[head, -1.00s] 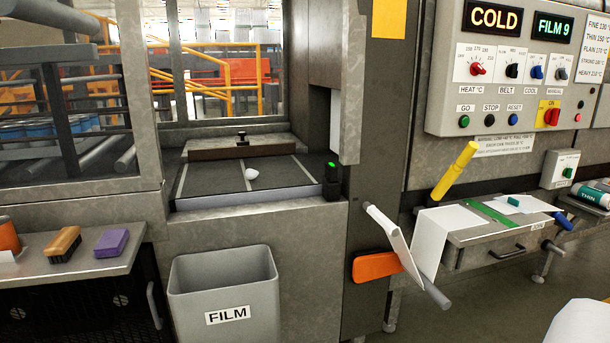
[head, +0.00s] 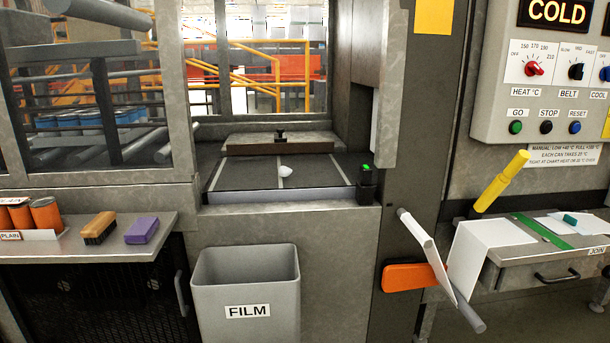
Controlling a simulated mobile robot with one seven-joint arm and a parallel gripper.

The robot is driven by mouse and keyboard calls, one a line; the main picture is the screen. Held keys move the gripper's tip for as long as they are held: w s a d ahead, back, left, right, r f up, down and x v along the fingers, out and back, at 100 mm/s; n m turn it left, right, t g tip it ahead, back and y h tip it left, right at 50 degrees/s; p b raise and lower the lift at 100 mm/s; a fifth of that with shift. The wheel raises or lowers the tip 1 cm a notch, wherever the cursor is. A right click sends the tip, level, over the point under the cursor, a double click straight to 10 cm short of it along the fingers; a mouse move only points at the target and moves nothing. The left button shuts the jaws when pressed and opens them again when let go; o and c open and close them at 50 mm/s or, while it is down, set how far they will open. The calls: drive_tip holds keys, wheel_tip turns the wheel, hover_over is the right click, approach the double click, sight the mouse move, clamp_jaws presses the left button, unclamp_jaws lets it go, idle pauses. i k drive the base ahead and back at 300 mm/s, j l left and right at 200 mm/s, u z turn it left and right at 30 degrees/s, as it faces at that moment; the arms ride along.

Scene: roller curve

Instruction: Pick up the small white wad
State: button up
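The small white wad (head: 285,171) lies on the dark belt (head: 245,176) inside the machine's opening, near a pale line across the belt. It is small and rounded, and nothing covers it. My gripper is not in view, and no part of my arm shows.
A grey bin marked FILM (head: 246,285) stands below the opening. A dark post with a green light (head: 367,181) stands at the belt's right corner. A shelf (head: 60,248) at left holds a brush (head: 98,228) and a purple block (head: 142,230). An orange handle (head: 409,277) sticks out at right.

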sight(283, 170)
drive_tip(key=i+j+z, duration=0.15)
drive_tip(key=j, duration=0.25)
drive_tip(key=i+j+z, duration=0.1)
drive_tip(key=j, duration=0.3)
drive_tip(key=i+j+z, duration=0.15)
drive_tip(key=j, duration=0.25)
drive_tip(key=i+j+z, duration=0.1)
drive_tip(key=j, duration=0.35)
drive_tip(key=i+j+z, duration=0.15)
drive_tip(key=j, duration=0.3)
drive_tip(key=i+j, duration=0.1)
drive_tip(key=i, duration=1)
